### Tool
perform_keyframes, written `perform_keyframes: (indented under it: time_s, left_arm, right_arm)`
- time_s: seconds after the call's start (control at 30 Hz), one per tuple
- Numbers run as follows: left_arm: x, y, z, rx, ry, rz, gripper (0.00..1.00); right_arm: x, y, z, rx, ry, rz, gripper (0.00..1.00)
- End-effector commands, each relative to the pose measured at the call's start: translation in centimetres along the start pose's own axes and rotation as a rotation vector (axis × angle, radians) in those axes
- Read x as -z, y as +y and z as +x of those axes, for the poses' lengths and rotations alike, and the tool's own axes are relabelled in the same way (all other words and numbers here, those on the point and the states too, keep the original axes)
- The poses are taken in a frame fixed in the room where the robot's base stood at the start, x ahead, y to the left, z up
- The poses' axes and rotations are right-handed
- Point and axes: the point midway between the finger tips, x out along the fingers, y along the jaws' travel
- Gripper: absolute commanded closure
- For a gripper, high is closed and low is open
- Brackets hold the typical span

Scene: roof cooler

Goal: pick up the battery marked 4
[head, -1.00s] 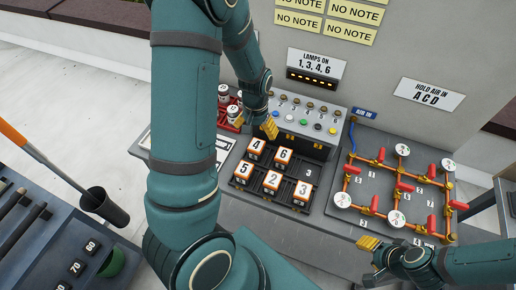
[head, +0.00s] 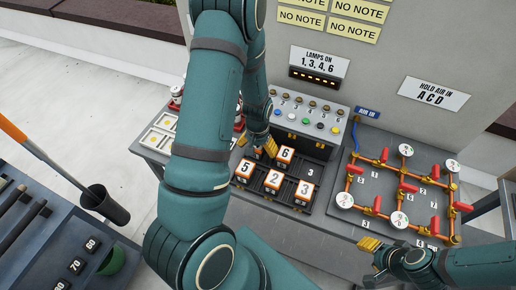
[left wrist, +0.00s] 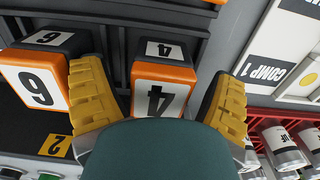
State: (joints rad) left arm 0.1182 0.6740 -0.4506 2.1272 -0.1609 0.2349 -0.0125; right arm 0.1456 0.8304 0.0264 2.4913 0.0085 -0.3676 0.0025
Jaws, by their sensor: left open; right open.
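The battery marked 4 (left wrist: 160,88) is an orange and white block. In the left wrist view it stands between the two yellow fingers of my left gripper (left wrist: 163,82), which is open, with gaps on both sides. In the head view my left gripper (head: 264,148) is over the back left of the battery rack (head: 312,188) and, with the arm, hides the battery 4. The battery marked 6 (head: 284,156) is just right of that gripper and beside the left finger in the left wrist view (left wrist: 32,85). My right gripper (head: 372,245) is open and empty, below the pipe panel.
Batteries 5 (head: 244,170), 2 (head: 273,181) and 3 (head: 303,193) stand in the front of the rack. A control box (head: 310,128) with buttons stands behind it. A pipe panel (head: 385,195) with red valves and gauges is to the right.

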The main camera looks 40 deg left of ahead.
Motion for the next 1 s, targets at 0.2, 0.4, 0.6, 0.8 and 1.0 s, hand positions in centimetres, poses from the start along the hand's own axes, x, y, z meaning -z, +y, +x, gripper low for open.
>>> perform_keyframes:
  time_s: [0.2,0.4,0.6,0.8,1.0]
  left_arm:
    - [0.0,0.0,0.0,0.000,0.000,0.000,0.59]
    - [0.0,0.0,-0.1,0.000,0.001,0.000,0.93]
    - [0.1,0.0,-0.3,0.000,0.002,0.000,0.93]
    - [0.2,0.1,-3.1,-0.001,0.007,0.001,0.93]
    - [0.1,0.1,-7.1,-0.001,0.006,0.001,0.93]
  right_arm:
    - [0.0,0.0,0.0,0.000,0.000,0.000,0.53]
    - [0.0,0.0,0.0,0.000,0.000,0.000,0.53]
    - [0.0,0.0,0.0,0.000,0.000,0.000,0.53]
    - [0.0,-0.1,-0.4,0.001,0.000,0.000,0.53]
    - [0.1,-0.3,-0.9,0.002,0.000,0.000,0.53]
